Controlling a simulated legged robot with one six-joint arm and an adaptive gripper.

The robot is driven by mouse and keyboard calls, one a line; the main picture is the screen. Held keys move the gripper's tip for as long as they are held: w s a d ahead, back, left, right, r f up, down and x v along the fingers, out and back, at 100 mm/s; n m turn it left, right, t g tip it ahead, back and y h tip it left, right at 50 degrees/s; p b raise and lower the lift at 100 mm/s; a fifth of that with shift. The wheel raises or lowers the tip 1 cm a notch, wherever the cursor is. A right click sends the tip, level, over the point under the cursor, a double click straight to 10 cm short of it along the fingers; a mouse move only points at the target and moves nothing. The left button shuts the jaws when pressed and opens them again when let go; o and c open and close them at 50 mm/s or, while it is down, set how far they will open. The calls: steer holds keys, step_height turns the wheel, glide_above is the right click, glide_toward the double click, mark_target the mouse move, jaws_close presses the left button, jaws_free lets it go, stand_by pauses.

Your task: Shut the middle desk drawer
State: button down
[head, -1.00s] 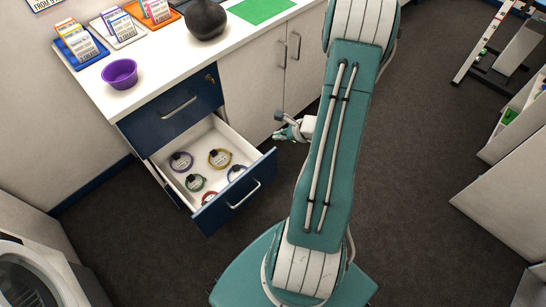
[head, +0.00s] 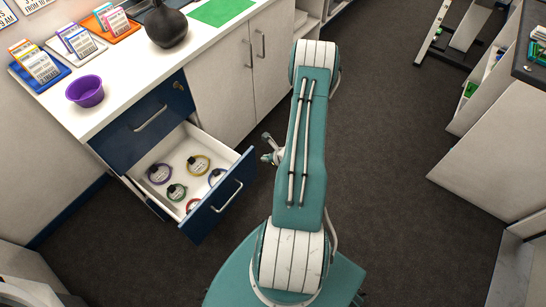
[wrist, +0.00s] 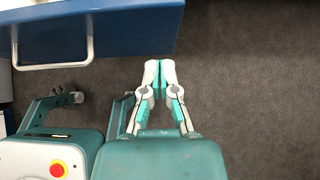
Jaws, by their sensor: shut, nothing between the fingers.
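The middle desk drawer (head: 213,203) is pulled well out of the white desk, with a dark blue front and a silver bar handle (head: 228,196). Several coloured coiled bands lie inside it. In the wrist view the blue drawer front (wrist: 120,32) crosses the top left, with its handle (wrist: 55,62) facing down the picture. My gripper (wrist: 158,66) is shut and empty, just beyond the front's lower right edge, with dark floor below. Whether it touches the front I cannot tell. In the head view my arm hides most of the gripper, right of the drawer.
A shut blue drawer (head: 145,124) is above the open one. The white desk top (head: 120,88) carries a purple bowl (head: 85,91), a dark vase (head: 166,27), card holders and a green mat (head: 222,11). Grey carpet (head: 390,150) is clear to the right, up to a white cabinet (head: 480,165).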

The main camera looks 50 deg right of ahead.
mark_target(251, 153)
steer(key=w, duration=0.2)
steer(key=w+f, duration=0.1)
steer(key=w, duration=0.1)
steer(key=shift+a, duration=0.2)
steer(key=shift+w+d, duration=0.1)
steer(key=shift+w, duration=0.45)
steer(key=shift+w, duration=0.1)
